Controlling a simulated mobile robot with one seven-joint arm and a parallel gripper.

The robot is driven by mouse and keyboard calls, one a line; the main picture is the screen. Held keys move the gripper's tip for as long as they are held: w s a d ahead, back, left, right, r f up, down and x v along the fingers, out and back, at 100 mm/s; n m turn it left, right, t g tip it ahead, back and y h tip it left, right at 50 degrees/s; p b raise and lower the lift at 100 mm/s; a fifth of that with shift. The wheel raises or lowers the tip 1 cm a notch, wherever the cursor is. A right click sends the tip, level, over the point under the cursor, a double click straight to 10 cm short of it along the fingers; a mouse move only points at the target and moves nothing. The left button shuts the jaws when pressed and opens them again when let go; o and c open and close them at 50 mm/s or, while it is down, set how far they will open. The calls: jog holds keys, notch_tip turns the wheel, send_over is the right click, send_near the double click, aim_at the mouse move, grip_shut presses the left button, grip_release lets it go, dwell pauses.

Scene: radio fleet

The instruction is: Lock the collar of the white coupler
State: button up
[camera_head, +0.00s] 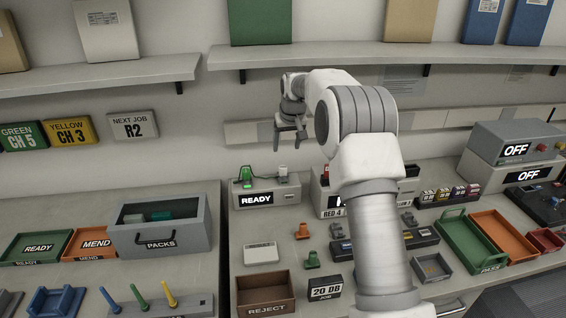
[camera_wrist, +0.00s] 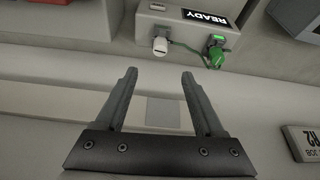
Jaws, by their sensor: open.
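The white coupler (camera_head: 283,172) stands on top of the grey box with the READY display (camera_head: 265,198). It also shows in the wrist view (camera_wrist: 160,46) as a small white cylinder, with a green cable beside it. Whether its collar is locked is too small to tell. My gripper (camera_head: 290,143) is open and empty, above the box and apart from the coupler. In the wrist view, my gripper (camera_wrist: 159,75) has its two fingers spread, and the coupler lies beyond the fingertips, between their lines.
A green device (camera_head: 246,175) stands on the same box, left of the coupler, with a green cable between them. A RED 4 box (camera_head: 330,205) stands to the right, partly behind my arm. A shelf (camera_head: 250,56) runs above. The PACKS bin (camera_head: 160,243) is at left.

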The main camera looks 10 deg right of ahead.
aim_at(283, 167)
jog(key=x, duration=1.2)
jog(key=shift+w, duration=0.1)
grip_shut()
